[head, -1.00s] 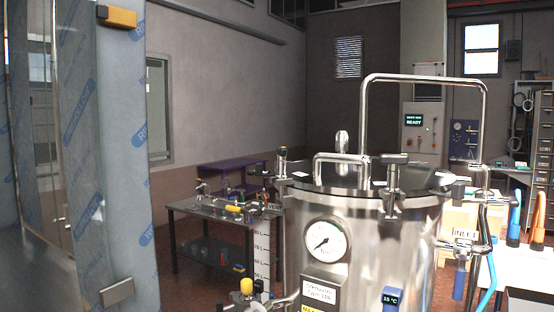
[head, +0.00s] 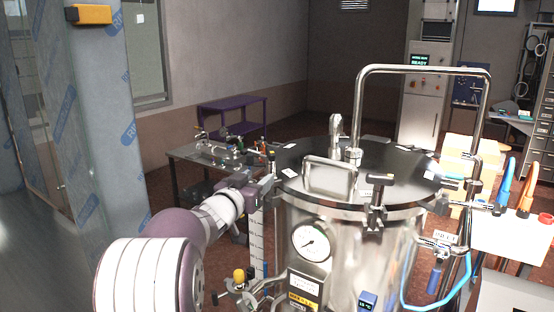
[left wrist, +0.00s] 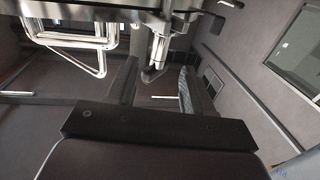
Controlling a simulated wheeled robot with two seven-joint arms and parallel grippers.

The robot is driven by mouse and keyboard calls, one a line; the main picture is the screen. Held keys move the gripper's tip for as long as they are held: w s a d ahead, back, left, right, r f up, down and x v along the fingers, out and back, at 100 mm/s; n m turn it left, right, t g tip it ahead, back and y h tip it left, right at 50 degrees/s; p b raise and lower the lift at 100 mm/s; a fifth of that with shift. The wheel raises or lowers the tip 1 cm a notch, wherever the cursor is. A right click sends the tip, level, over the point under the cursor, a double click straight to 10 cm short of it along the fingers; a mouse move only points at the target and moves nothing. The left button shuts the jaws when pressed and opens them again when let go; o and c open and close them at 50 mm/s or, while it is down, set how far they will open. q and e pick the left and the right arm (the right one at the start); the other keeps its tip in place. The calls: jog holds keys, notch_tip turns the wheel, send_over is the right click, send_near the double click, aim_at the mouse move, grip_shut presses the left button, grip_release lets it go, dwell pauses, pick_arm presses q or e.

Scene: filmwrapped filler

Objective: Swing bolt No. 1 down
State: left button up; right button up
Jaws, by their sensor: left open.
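The steel vessel (head: 345,240) stands right of centre in the head view, its dark round lid (head: 310,160) closed on top. A swing bolt with a dark T-handle (head: 376,190) stands upright at the lid's front edge. Another bolt (head: 271,157) is at the left edge, partly hidden by my left gripper (head: 266,184). I cannot read any bolt number. My left gripper is open beside the left edge. In the left wrist view its fingers (left wrist: 158,78) stand apart, with a metal rod end (left wrist: 154,62) showing between or just beyond them; contact cannot be told. My right gripper is not seen.
A pressure gauge (head: 311,242) and a yellow-knobbed valve (head: 239,275) are on the vessel's front. A dark bench (head: 190,152) stands behind left; a film-wrapped panel (head: 100,130) is at left.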

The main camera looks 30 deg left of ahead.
aim_at(274, 166)
pick_arm(q)
jog(key=w+p, duration=0.1)
jog(key=w, duration=0.2)
jog(key=w+p, duration=0.1)
jog(key=w, duration=0.2)
jog(key=w+p, duration=0.1)
jog(key=w, duration=0.2)
jog(key=shift+w+a+f, duration=0.1)
jog(key=shift+a+f, duration=0.05)
jog(key=shift+a, duration=0.15)
jog(key=shift+w+p, duration=0.35)
jog(key=shift+p, duration=0.05)
jog(key=shift+w+a, duration=0.1)
jog(key=shift+w, duration=0.15)
jog(key=shift+c, duration=0.4)
jog(key=shift+f, duration=0.1)
grip_shut()
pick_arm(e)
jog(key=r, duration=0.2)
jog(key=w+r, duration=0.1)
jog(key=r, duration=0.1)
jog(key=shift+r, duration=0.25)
